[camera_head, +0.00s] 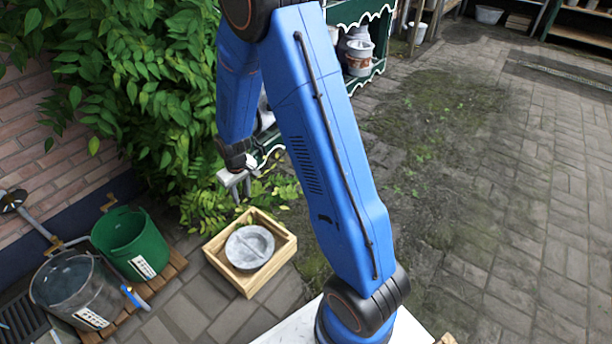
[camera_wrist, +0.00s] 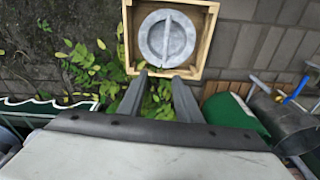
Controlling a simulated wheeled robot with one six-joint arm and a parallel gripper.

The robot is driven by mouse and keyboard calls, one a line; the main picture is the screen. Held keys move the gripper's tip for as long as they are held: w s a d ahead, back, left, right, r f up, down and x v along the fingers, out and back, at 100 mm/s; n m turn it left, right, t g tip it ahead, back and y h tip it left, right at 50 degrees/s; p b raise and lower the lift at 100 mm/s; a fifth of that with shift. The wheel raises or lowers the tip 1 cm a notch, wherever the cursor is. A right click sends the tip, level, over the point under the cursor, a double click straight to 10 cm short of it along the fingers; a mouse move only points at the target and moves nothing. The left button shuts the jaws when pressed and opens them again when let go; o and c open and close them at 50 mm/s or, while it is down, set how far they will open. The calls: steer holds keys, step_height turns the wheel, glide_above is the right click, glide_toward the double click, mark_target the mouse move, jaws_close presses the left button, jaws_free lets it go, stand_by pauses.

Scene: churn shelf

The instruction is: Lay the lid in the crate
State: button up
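The lid (camera_head: 249,247) is a round grey metal disc with a bar handle across it. It lies inside the wooden crate (camera_head: 284,249), a shallow square box on the paving. In the wrist view the lid (camera_wrist: 167,38) is inside the crate (camera_wrist: 209,22), apart from my fingers. My gripper (camera_wrist: 158,82) is open, with its two fingers apart and nothing between them. In the head view my gripper (camera_head: 240,174) is above and behind the crate, near the leaves. Whether the lid lies fully flat on the crate floor is hard to tell.
A green bucket (camera_head: 131,245) and a grey metal bucket (camera_head: 75,288) stand on wooden slats left of the crate. A leafy shrub (camera_head: 130,75) covers the wall behind. A green shelf (camera_head: 373,65) with pots stands at the back. Paving at right is clear.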

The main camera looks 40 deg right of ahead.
steer(key=s+d+r+t, duration=0.1)
steer(key=s+r, duration=0.3)
steer(key=r, duration=0.4)
steer(key=s+d+r+m, duration=0.1)
steer(key=s+r, duration=0.4)
steer(key=r, duration=0.3)
steer(key=s+d+r+t, duration=0.1)
steer(key=s+r, duration=0.3)
steer(key=r, duration=0.3)
steer(key=s+d+r, duration=0.1)
steer(key=s+r, duration=0.4)
steer(key=s, duration=0.5)
steer(key=s+d+r+m+t, duration=0.1)
steer(key=s+r, duration=0.4)
steer(key=s, duration=0.5)
steer(key=shift+s+t, duration=0.15)
steer(key=shift+t, duration=0.15)
